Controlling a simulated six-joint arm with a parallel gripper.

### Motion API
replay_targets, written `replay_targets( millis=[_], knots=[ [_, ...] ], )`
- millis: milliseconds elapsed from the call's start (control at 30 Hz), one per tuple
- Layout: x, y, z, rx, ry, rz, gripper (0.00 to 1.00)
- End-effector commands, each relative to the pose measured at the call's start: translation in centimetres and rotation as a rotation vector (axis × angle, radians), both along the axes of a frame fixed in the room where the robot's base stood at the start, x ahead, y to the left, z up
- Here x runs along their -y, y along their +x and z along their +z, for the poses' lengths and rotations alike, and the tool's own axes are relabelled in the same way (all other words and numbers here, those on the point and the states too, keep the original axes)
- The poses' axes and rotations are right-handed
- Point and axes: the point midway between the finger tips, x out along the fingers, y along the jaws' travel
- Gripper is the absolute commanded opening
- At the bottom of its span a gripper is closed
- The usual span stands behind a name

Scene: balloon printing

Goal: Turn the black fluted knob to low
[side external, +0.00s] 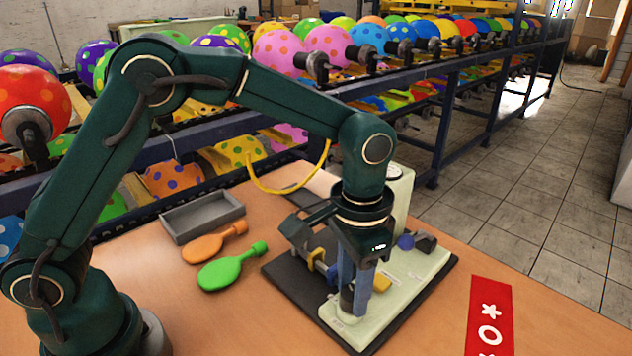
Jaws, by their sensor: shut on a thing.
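The black fluted knob (347,299) sits low on the near part of a pale green machine panel (398,290). My gripper (354,300) points straight down over it, and its blue-grey fingers are shut on the knob. The fingers cover part of the knob, so its pointer and setting cannot be read. Small labels are on the panel, but they are too small to read.
The machine stands on a black base plate (289,285) with a blue knob (405,242) and yellow part (381,283). A red sign (490,310) lies right. Balloon racks stand behind.

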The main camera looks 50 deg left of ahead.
Motion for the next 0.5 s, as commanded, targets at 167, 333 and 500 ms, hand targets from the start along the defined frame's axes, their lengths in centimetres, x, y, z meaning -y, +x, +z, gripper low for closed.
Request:
replay_targets(
  millis=[167, 333, 500],
  knots=[
    [0.03, 0.01, 0.14, 0.002, -0.002, 0.164, 0.00],
    [0.03, 0.01, 0.15, 0.002, -0.002, 0.302, 0.00],
    [0.04, 0.02, 0.16, 0.002, -0.001, 0.411, 0.00]
  ],
)
